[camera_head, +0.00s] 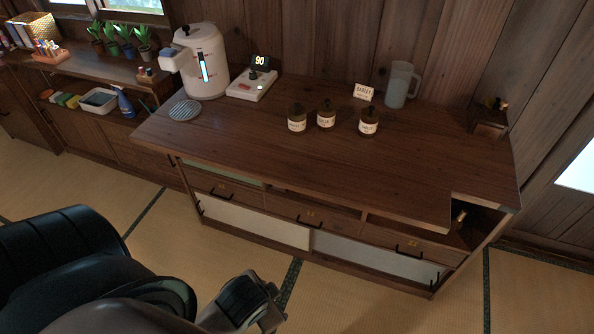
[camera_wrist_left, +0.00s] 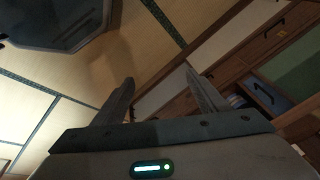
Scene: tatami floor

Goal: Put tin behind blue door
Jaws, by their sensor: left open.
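Three dark tins with cream labels stand in a row on the wooden cabinet top: a left one (camera_head: 297,118), a middle one (camera_head: 326,115) and a right one (camera_head: 369,121). The label text is too small to read surely. Low on the cabinet front, a pale panel (camera_head: 255,222) is at left and a blue-grey door panel (camera_head: 375,260) at right; both look closed. My left gripper (camera_head: 268,308) is low in front of the cabinet, well away from the tins. Its fingers (camera_wrist_left: 159,74) are apart and empty. My right gripper is not in view.
The cabinet top (camera_head: 250,150) also holds a white kettle (camera_head: 202,62), a scale (camera_head: 252,85), a small sign (camera_head: 364,92) and a clear mug (camera_head: 401,85). Drawers (camera_head: 310,214) with dark handles sit below. Tatami floor (camera_head: 345,305) is open in front.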

